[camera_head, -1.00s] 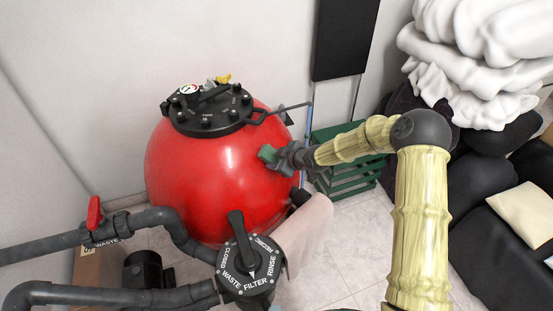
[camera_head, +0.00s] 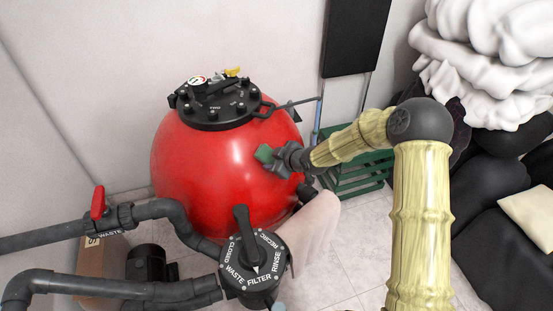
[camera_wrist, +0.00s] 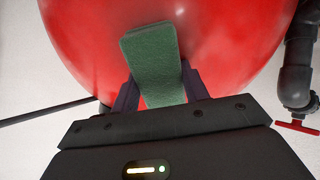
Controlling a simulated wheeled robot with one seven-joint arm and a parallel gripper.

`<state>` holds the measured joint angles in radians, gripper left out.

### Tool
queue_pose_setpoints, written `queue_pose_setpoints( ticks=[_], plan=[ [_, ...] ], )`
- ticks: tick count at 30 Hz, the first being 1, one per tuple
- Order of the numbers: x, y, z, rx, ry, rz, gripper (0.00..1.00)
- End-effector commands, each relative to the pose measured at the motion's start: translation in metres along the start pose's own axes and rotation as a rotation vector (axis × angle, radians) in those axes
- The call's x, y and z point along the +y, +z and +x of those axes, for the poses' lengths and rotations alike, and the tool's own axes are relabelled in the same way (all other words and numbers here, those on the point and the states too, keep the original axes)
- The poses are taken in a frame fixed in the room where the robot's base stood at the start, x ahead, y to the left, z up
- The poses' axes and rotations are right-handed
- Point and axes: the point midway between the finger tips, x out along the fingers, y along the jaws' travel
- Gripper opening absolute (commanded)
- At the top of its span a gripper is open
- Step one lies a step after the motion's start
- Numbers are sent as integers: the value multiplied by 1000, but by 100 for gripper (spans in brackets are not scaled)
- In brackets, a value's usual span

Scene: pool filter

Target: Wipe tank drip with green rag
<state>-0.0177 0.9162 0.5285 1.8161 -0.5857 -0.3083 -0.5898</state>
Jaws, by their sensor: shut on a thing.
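The red tank (camera_head: 205,170) stands at the centre left in the head view and fills the upper part of the wrist view (camera_wrist: 230,45). My gripper (camera_head: 272,156) is at the tank's right side. It is shut on the green rag (camera_wrist: 150,60), a flat folded piece that sticks out past the fingers. The rag (camera_head: 263,153) is against or very close to the tank wall; I cannot tell whether it touches. Faint pale marks show on the red wall in the wrist view, but I cannot make out a clear drip.
The black valve (camera_head: 253,262) and grey pipes (camera_head: 150,288) are in front of the tank. A pink cloth (camera_head: 312,225) hangs beside the valve. A green crate (camera_head: 355,175) stands behind my arm. White bundles (camera_head: 485,60) and black bags (camera_head: 440,220) fill the right side.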

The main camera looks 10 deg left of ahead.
Motion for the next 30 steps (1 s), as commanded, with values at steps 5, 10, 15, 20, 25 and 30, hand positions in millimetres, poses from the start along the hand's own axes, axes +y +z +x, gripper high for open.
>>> queue_pose_setpoints(
  ticks=[5, 10, 15, 20, 25, 30],
  plan=[
    [-16, -5, 2, 2, -6, -3, 23],
    [-26, -11, 1, 1, -5, -3, 23],
    [-27, -12, -1, 0, -1, 1, 23],
    [-26, -12, -1, 0, -1, 1, 23],
    [-30, -14, -1, 1, 0, -1, 23],
    [-42, -19, -1, 1, 0, -1, 23]
  ],
)
